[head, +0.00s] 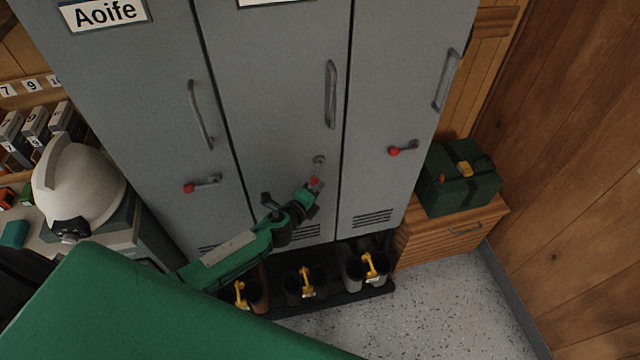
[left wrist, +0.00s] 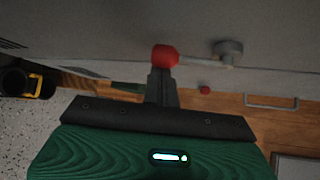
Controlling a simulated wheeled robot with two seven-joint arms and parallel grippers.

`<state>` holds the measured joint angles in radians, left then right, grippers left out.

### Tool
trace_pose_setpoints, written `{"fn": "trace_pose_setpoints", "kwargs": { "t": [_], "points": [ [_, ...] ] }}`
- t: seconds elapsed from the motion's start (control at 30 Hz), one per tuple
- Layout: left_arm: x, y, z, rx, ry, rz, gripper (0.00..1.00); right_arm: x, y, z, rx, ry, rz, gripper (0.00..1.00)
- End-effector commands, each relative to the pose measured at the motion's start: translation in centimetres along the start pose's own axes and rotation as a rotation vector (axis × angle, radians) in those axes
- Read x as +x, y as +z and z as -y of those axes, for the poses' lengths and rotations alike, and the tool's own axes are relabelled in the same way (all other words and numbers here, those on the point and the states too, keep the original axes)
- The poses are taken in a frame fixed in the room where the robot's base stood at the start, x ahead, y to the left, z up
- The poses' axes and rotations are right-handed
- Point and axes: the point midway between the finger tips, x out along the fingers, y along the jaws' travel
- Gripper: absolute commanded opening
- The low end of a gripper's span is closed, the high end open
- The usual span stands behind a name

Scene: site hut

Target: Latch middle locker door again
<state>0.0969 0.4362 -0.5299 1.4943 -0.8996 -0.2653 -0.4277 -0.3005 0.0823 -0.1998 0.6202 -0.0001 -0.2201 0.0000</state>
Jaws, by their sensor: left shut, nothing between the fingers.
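The middle locker door (head: 275,110) looks flush with its neighbours, with its grey pull handle (head: 331,95) upright. Below the handle, its latch lever points down from the pivot (head: 319,160) to a red knob (head: 314,181). In the left wrist view the red knob (left wrist: 165,57) sits at the fingertips, with the lever running to the round grey pivot (left wrist: 228,50). My left gripper (head: 310,187) is shut and empty, its tips at the knob; I cannot tell whether they touch. My right gripper is not in view.
The left locker's red-knobbed latch (head: 188,188) and the right locker's latch (head: 394,152) lie nearly level. Boots stand on a black tray (head: 335,300) below. A green case (head: 460,185) sits on a wooden cabinet (head: 430,245) at right. A white helmet (head: 75,185) is at left.

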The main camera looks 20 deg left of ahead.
Motion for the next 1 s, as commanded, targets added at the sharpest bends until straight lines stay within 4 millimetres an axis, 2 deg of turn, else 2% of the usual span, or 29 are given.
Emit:
{"fn": "trace_pose_setpoints", "kwargs": {
  "t": [0.03, 0.13, 0.47, 1.0],
  "points": [
    [-0.3, 0.2, 0.2, -0.003, 0.003, 0.002, 0.00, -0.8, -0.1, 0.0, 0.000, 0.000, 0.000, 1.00],
    [-0.7, 0.7, 0.2, -0.002, 0.002, 0.003, 0.00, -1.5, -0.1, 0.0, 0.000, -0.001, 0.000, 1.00],
    [-2.2, 2.1, 0.4, 0.001, -0.001, 0.001, 0.00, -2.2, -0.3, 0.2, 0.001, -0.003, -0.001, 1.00],
    [-4.4, 4.3, 2.5, 0.000, -0.001, 0.001, 0.00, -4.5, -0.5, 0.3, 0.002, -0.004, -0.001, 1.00]
  ]
}}
